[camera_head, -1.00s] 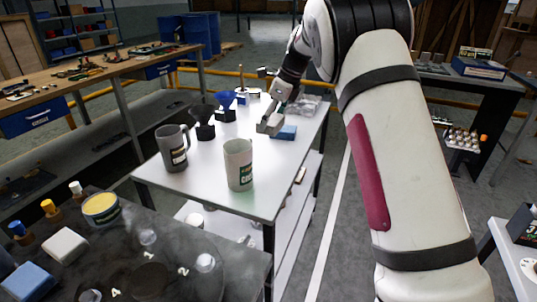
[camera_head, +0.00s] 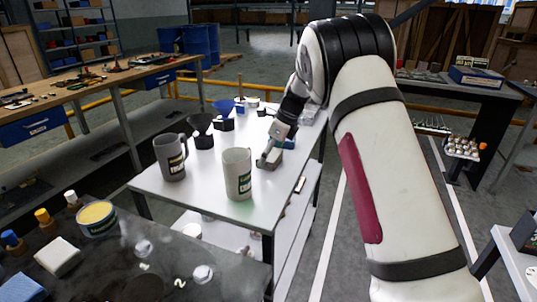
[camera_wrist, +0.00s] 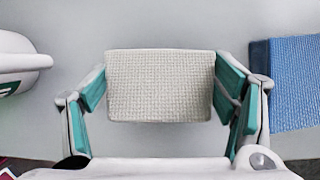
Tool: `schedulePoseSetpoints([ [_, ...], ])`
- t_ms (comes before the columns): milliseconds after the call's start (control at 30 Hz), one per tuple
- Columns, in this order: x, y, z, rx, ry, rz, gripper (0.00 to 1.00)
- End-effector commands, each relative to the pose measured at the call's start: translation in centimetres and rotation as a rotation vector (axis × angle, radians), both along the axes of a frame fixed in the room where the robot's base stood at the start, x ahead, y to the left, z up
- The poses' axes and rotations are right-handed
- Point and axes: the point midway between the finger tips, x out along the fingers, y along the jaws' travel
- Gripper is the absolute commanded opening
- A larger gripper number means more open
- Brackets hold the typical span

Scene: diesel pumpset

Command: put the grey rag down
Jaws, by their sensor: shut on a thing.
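The grey rag (camera_wrist: 160,86) is a pale, woven, block-like pad between the two fingers of my gripper (camera_wrist: 162,92) in the wrist view. The fingers have green pads and are shut on the rag's left and right sides. In the head view my gripper (camera_head: 268,161) is low over the right side of the white table (camera_head: 215,198), just right of a grey mug. There the rag is mostly hidden by the gripper. I cannot tell whether it touches the tabletop.
A blue rag (camera_wrist: 295,85) lies just right of my gripper. A pale grey mug (camera_head: 238,175) stands close on the left, with a darker jug (camera_head: 170,158) beyond it. The table's right edge is near.

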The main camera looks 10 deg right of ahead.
Motion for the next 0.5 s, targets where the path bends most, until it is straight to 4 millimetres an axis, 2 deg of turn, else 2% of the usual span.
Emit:
schedulePoseSetpoints([
  [67,-0.02,0.0,-0.26,0.001,0.001,0.0,0.52],
  [100,-0.01,-0.01,-0.28,0.001,0.001,0.0,0.83],
  [167,-0.02,0.0,-0.25,0.001,0.001,0.0,0.97],
  [500,0.0,0.0,-0.21,0.0,0.0,0.0,0.99],
])
